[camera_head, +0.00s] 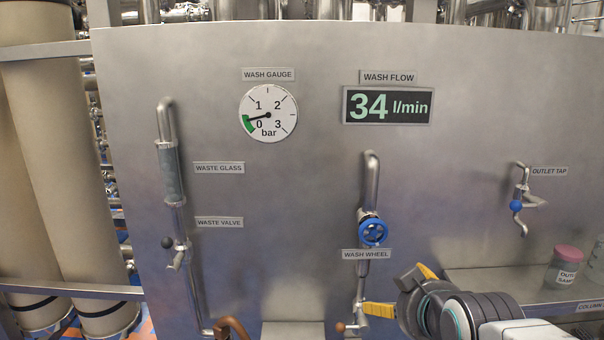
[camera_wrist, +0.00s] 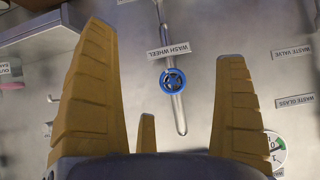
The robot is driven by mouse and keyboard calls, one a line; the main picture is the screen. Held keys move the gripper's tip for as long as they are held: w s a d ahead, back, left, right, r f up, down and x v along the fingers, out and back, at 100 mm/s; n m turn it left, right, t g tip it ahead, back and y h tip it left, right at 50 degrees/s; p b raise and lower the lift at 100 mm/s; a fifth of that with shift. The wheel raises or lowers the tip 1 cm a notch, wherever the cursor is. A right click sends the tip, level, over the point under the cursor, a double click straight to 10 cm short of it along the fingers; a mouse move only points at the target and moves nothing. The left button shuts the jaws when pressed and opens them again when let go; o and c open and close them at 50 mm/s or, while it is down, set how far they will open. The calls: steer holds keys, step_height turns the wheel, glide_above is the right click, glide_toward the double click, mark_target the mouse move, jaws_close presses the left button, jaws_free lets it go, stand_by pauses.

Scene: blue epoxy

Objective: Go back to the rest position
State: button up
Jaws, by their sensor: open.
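My gripper (camera_wrist: 165,45) is open and empty in the wrist view, with its yellow fingers spread wide. The blue wash wheel (camera_wrist: 173,81) shows between the fingers, apart from them, and the panel appears upside down there. In the head view my gripper (camera_head: 402,290) is at the lower right, below and to the right of the wash wheel (camera_head: 373,232). Its yellow fingers show partly, beside my dark arm links.
The steel panel (camera_head: 300,190) carries a wash gauge (camera_head: 267,114) near 0, a flow display (camera_head: 388,106) reading 34 l/min, a waste valve (camera_head: 177,252) and an outlet tap (camera_head: 520,202). A pink-lidded jar (camera_head: 566,264) stands on the right shelf (camera_head: 480,282).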

steer(key=s+r+g+p, duration=0.2)
steer(key=s+p, duration=0.4)
steer(key=s, duration=0.3)
steer(key=s+r+g+p, duration=0.3)
steer(key=s+g+p, duration=0.2)
steer(key=s, duration=0.4)
steer(key=shift+s+p, duration=0.4)
steer(key=shift+p, duration=0.3)
